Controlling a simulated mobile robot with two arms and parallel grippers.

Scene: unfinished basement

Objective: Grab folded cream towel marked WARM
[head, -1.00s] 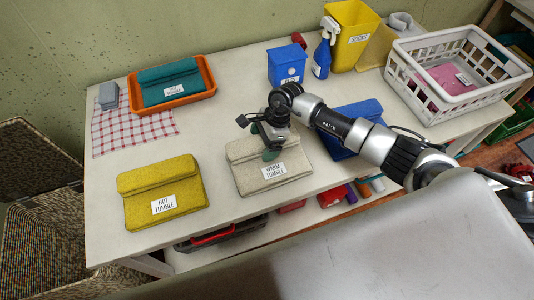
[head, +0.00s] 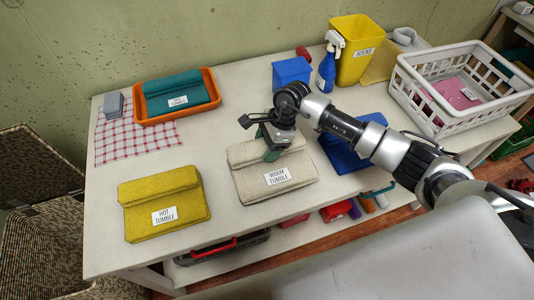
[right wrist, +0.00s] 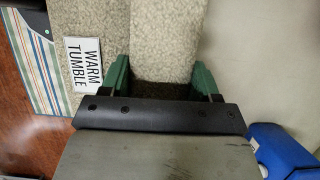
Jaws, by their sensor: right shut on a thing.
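The folded cream towel (head: 275,182) with a white WARM TUMBLE label lies on the white table in the head view. It also fills the top of the right wrist view (right wrist: 169,40), its label to the left of the fingers. My right gripper (head: 272,150) is over the towel's upper folded part. In the right wrist view my right gripper (right wrist: 160,78) has its green fingers on both sides of the fold, shut on it. My left gripper is not in view.
A yellow HOT TUMBLE towel (head: 163,205) lies to the left and a blue folded towel (head: 345,155) to the right. Behind are an orange tray (head: 213,89) with a teal towel (head: 178,88), a blue box (head: 291,72), a spray bottle (head: 327,70) and a white basket (head: 440,118).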

